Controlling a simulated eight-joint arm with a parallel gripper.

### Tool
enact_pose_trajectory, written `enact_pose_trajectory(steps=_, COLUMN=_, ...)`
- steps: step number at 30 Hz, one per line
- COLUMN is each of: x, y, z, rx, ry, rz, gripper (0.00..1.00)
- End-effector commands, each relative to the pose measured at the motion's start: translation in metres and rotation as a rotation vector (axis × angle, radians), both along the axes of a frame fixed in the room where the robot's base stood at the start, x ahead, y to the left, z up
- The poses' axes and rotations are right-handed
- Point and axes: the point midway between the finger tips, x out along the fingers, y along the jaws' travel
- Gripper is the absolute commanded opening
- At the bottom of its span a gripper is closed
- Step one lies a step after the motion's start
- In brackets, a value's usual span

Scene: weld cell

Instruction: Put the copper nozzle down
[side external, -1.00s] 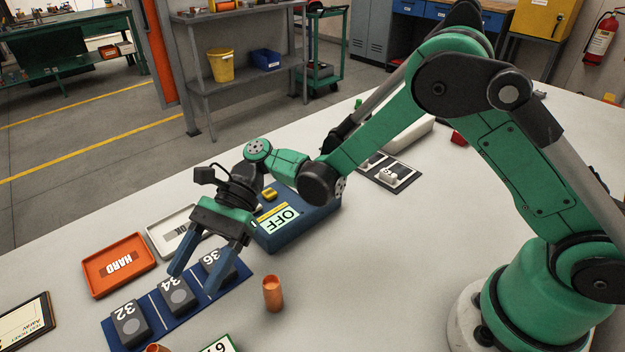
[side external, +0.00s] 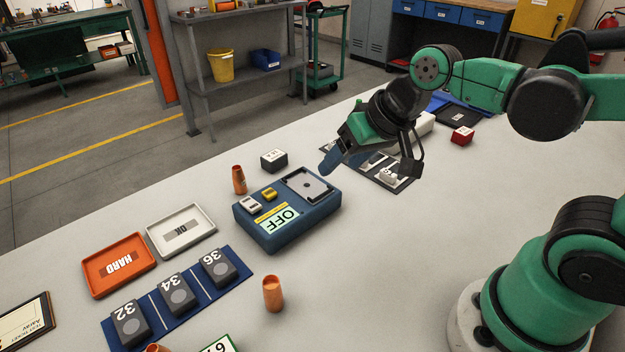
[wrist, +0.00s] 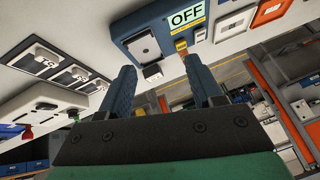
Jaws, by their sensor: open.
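An upright copper nozzle (side external: 273,293) stands on the bare table in front of the blue device. A similar copper nozzle (side external: 239,180) stands upright behind that device, at its left. The top of another copper-coloured piece (side external: 156,348) is cut off by the bottom edge. The frames do not show which one the task means. My gripper (side external: 329,162) is in the air right of the blue device, clear of all the nozzles. In the wrist view my gripper (wrist: 160,68) has its blue fingers apart, with nothing held between them.
The blue device (side external: 320,208) shows OFF. A dark block (side external: 273,160) stands behind it. A blue mat (side external: 240,287) holds blocks 32, 34 and 36. An orange HARD tray (side external: 97,285) and white OK tray (side external: 154,244) lie left.

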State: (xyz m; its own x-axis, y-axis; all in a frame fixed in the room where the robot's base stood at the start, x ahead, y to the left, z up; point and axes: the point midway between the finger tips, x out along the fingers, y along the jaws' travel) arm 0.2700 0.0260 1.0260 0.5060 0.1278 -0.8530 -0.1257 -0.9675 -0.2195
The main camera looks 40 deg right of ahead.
Motion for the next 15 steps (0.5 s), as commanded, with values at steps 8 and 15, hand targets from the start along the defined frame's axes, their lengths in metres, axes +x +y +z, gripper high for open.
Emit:
enact_pose_trajectory(steps=8, x=-0.013, y=-0.026, z=-0.002, rx=-0.229, ry=-0.101, rz=0.114, gripper=0.70)
enact_pose_trajectory(steps=15, x=-0.013, y=-0.026, z=-0.002, rx=-0.231, ry=-0.101, rz=0.117, gripper=0.70)
